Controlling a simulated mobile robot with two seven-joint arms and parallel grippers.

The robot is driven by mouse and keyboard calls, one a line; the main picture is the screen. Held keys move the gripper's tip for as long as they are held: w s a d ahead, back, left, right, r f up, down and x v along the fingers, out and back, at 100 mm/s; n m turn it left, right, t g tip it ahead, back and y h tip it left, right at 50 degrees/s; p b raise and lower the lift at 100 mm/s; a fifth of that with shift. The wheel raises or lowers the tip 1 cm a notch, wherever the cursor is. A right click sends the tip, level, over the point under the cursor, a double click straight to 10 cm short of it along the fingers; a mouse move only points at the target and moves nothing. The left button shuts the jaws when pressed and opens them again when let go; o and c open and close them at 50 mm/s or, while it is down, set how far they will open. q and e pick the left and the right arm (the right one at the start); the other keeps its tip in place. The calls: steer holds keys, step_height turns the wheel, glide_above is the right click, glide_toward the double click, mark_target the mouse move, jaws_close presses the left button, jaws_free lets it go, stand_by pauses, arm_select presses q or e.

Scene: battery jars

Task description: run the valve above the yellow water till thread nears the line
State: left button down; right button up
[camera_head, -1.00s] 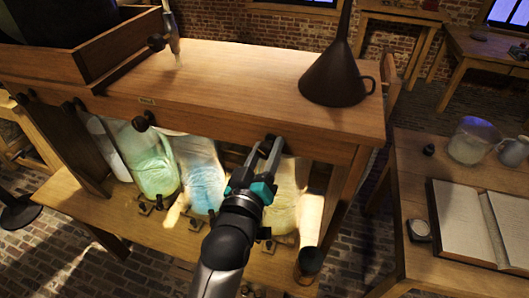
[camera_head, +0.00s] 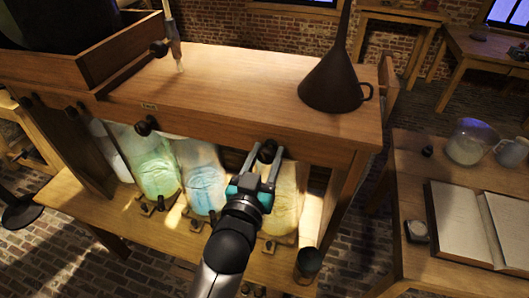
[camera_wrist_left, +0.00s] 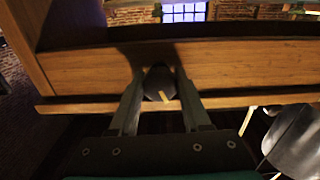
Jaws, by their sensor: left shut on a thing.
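My left gripper (camera_head: 265,153) is shut on a dark valve knob (camera_head: 268,148) on the front beam, above the jar of yellow water (camera_head: 287,200). The left wrist view shows the fingers (camera_wrist_left: 160,88) on both sides of the knob (camera_wrist_left: 158,80), which has a pale mark near its lower right. The yellow jar stands under the bench top, partly behind my arm. I cannot make out a thread of water or a level line on the jar. My right gripper is not in view.
A blue jar (camera_head: 203,183) and a green jar (camera_head: 156,167) stand left of the yellow one. Another knob (camera_head: 146,125) sits on the beam. A dark funnel (camera_head: 333,80) stands on the bench top. An open book (camera_head: 460,225) lies on the right table.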

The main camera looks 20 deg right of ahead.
arm_select(q)
steer(key=shift+m, duration=0.8)
steer(key=m, duration=0.3)
steer(key=shift+m, duration=0.3)
steer(key=shift+c, duration=1)
jaws_free()
steer(key=shift+v, duration=2.55)
